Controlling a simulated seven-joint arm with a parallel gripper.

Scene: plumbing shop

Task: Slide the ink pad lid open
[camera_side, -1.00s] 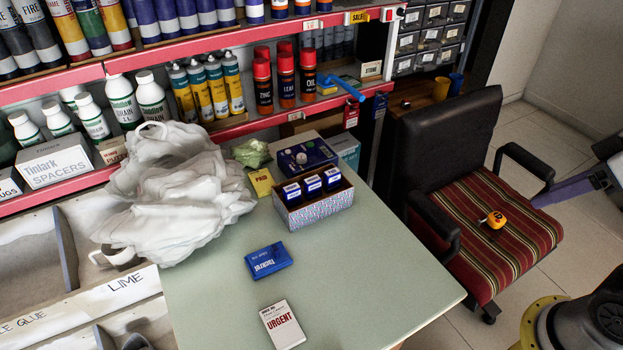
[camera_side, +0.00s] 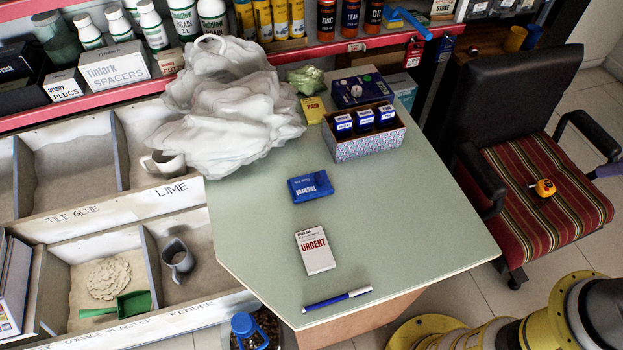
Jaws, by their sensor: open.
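I cannot make out for certain which thing is the ink pad. A flat blue packet (camera_side: 310,187) with white lettering lies on the middle of the pale green tabletop (camera_side: 410,225). A dark blue box (camera_side: 361,89) with a pale round mark on top stands farther back, behind a patterned box (camera_side: 364,144) holding blue-topped pieces (camera_side: 363,119). No lid is seen open on either blue thing. My gripper is not in view. Only a yellow and dark part of my arm shows at the bottom right.
A white card marked URGENT (camera_side: 315,249) and a blue and white pen (camera_side: 337,298) lie near the front. A crumpled white bag (camera_side: 233,115) covers the back left. A striped chair (camera_side: 540,190) stands at the right. The tabletop right of the packet is clear.

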